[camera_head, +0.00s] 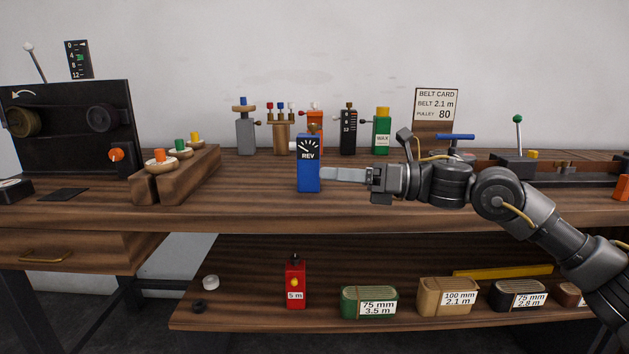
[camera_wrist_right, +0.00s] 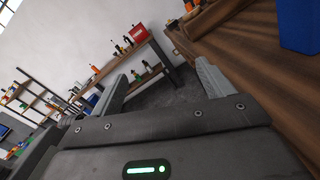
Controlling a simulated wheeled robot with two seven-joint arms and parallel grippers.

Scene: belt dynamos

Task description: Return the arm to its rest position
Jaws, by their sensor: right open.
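My right arm (camera_head: 540,222) comes in from the right in the head view, bent above the bench's front part. Its gripper (camera_head: 330,174) points left, with its fingertips close to the blue REV box (camera_head: 308,168), which stands upright on the bench. In the head view I cannot tell whether the fingertips touch the box. In the right wrist view the two fingers of the gripper (camera_wrist_right: 160,90) are spread apart with nothing between them, and the blue box (camera_wrist_right: 298,25) is off to the right, outside the fingers. My left gripper does not show.
The wooden bench (camera_head: 250,210) has a wooden rack with colored knobs (camera_head: 178,175) and a black panel (camera_head: 70,125) at left. Several small tools and the belt card (camera_head: 437,105) stand behind. A green box (camera_head: 369,302) and a red bottle (camera_head: 295,283) sit on the lower shelf.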

